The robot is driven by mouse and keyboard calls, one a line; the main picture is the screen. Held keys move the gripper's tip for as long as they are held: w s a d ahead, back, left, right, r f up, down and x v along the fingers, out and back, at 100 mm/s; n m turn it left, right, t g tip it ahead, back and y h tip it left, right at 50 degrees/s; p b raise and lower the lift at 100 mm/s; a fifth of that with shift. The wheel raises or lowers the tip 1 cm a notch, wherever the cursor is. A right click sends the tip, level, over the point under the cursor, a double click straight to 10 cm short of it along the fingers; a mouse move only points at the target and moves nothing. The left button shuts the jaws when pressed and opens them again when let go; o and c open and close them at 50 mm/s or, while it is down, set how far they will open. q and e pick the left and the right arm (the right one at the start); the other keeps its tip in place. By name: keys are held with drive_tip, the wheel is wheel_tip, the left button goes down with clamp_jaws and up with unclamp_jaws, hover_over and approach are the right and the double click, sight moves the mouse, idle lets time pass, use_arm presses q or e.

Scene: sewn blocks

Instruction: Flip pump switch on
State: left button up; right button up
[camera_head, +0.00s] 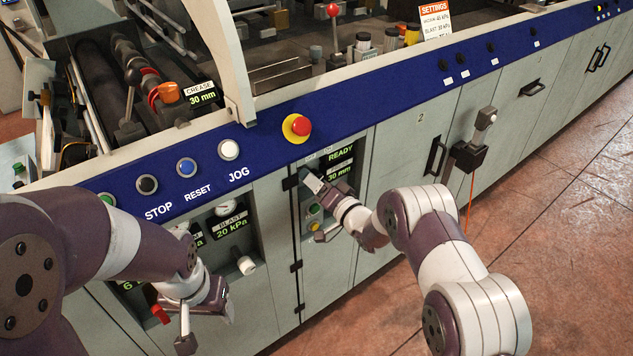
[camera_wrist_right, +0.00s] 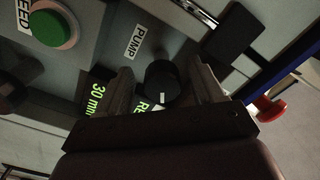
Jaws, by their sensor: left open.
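In the right wrist view, a black round knob (camera_wrist_right: 162,80) with a small white mark sits beside a white label reading PUMP (camera_wrist_right: 138,42). My right gripper (camera_wrist_right: 166,74) is open, with one finger on each side of the knob. Narrow gaps seem to show, but I cannot tell whether either finger touches it. In the head view, my right gripper (camera_head: 311,180) is at the recessed panel below the red emergency button and hides the knob. My left gripper (camera_head: 206,322) is open and empty, low in front of the cabinet at the left.
A green FEED button (camera_wrist_right: 50,28) is near the knob. A green display (camera_head: 341,152) reads READY. A red emergency button (camera_head: 299,126) on a yellow base and STOP, RESET and JOG buttons line the blue strip (camera_head: 262,143). Floor (camera_head: 565,220) lies open at the right.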

drive_tip(key=v, duration=1.2)
drive_tip(key=shift+s+d, duration=0.2)
drive_tip(key=shift+s, duration=0.1)
drive_tip(key=s+d+f+n+g+h+p, duration=0.1)
drive_tip(key=s+d+f+g+h, duration=0.15)
drive_tip(key=f, duration=0.25)
drive_tip(key=s+d+f+n+g+h, duration=0.1)
drive_tip(key=d+f+g+h, duration=0.2)
drive_tip(key=f+h, duration=0.1)
drive_tip(key=s+d+r+g+h+p, duration=0.2)
drive_tip(key=s+d+g+h+p, duration=0.1)
drive_tip(key=s+d, duration=0.15)
drive_tip(key=s+r+n+g+h+p, duration=0.1)
drive_tip(key=s+r+g+p, duration=0.5)
drive_tip(key=s+r, duration=1.1)
drive_tip(key=shift+t, duration=0.65)
drive_tip(key=r+p, duration=0.1)
drive_tip(key=r, duration=0.4)
drive_tip(key=shift+s+r+p, duration=0.15)
drive_tip(key=shift+s+p, duration=0.1)
drive_tip(key=shift+p, duration=0.15)
